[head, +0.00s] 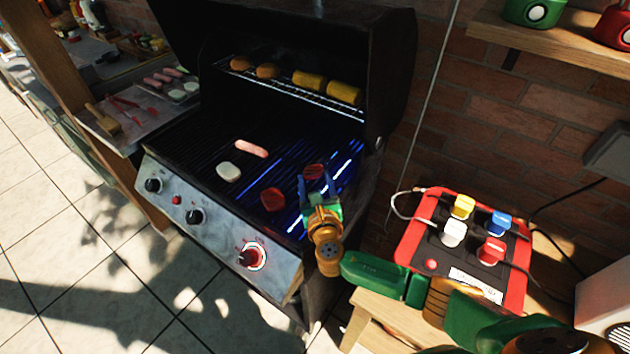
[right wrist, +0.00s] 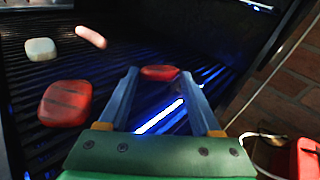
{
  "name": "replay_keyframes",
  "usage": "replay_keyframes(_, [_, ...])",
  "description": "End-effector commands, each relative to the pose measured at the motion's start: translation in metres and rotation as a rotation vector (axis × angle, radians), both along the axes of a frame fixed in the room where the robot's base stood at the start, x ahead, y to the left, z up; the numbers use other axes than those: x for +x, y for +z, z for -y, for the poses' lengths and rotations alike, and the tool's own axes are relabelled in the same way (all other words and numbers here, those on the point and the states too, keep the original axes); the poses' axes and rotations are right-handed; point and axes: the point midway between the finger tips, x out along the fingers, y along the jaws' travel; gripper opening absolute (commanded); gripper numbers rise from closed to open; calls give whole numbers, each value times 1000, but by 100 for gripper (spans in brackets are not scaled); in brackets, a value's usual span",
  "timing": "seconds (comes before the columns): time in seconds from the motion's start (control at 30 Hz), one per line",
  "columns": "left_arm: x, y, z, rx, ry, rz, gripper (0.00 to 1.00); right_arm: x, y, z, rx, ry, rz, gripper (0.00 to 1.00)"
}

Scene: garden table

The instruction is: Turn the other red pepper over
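Two red peppers lie on the grill grate. The nearer red pepper (head: 273,199) shows dark grill marks on its top in the right wrist view (right wrist: 66,103). The other red pepper (head: 314,171) lies farther back and to the right, partly hidden by my right gripper (head: 317,184) in the head view. In the right wrist view, this farther pepper (right wrist: 160,72) shows between the tips of my right gripper (right wrist: 160,78), whose two fingers are apart. I cannot tell whether the fingers touch it. My left gripper is not in view.
A pink sausage (head: 251,148) and a white piece (head: 228,172) lie left of the peppers. Corn (head: 309,81) and round pieces sit on the upper rack. The raised lid (head: 390,70) stands behind. A red control box (head: 415,240) is at the right.

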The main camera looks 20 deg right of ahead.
Motion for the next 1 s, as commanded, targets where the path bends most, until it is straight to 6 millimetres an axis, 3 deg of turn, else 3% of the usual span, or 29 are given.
replay_keyframes(0.03, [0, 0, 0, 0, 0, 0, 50, 0, 0, 0, 0, 0, -2, 80])
replay_keyframes(0.1, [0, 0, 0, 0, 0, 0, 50, 0, 0, 0, 0, 0, -2, 99])
replay_keyframes(0.43, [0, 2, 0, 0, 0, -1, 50, -5, 1, -1, 1, 2, -2, 99])
replay_keyframes(0.73, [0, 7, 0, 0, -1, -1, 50, -61, 7, -11, 1, 3, -4, 99])
replay_keyframes(1.0, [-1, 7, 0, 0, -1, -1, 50, -70, 9, -12, 0, 1, -2, 99])
